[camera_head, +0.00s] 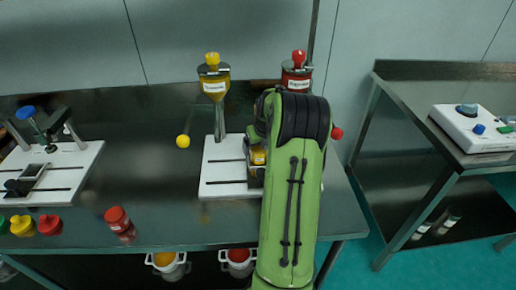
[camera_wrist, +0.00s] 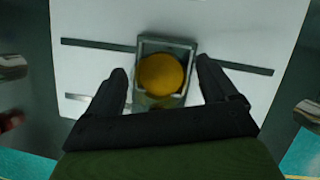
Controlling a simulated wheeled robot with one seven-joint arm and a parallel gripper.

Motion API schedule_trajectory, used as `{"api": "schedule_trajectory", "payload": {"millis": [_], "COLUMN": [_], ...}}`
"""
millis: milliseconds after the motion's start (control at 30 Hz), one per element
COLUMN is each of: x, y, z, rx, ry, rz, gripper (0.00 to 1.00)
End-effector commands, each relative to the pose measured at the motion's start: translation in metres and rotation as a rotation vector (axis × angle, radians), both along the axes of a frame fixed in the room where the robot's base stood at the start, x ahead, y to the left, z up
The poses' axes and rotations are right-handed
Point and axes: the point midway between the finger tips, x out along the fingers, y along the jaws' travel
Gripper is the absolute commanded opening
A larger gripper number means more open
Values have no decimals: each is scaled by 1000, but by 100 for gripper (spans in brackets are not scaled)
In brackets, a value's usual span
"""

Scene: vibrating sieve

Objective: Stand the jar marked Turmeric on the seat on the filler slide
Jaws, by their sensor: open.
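A jar with a round yellow top (camera_wrist: 161,74) stands in the square metal-rimmed seat (camera_wrist: 180,45) on the white filler base (camera_wrist: 100,25). It looks upright; its marking cannot be read. In the head view, a little of the yellow jar (camera_head: 259,157) shows left of my green arm. My gripper (camera_wrist: 163,80) is open, with one dark finger on each side of the seat and jar. A gap shows between each finger and the seat. The lower part of the jar is hidden, and in the head view my arm covers the gripper.
A yellow hopper (camera_head: 214,86) and a red hopper (camera_head: 297,75) stand behind the base. A red-lidded jar (camera_head: 119,222) and several coloured lids (camera_head: 22,225) lie front left. A white clamp board (camera_head: 55,170) is at far left.

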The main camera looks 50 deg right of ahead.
Motion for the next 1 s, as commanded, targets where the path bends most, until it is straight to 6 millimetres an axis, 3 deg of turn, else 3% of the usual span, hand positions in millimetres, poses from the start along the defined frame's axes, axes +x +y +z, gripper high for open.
{"api": "schedule_trajectory", "payload": {"millis": [33,100,300,567,633,667,733,833,1000], "x": [-5,-12,-26,-29,-24,-20,-9,-5,-39], "y": [2,6,15,18,30,41,81,159,276], "z": [20,39,76,85,91,97,117,148,181], "rx": [-5,-5,-2,-2,-29,-53,-146,-330,-667], "ry": [-3,-2,-1,0,16,31,88,192,334], "rz": [-2,-2,0,4,76,146,407,914,1780], "gripper": [86,86,86,86,86,86,86,86,86]}}
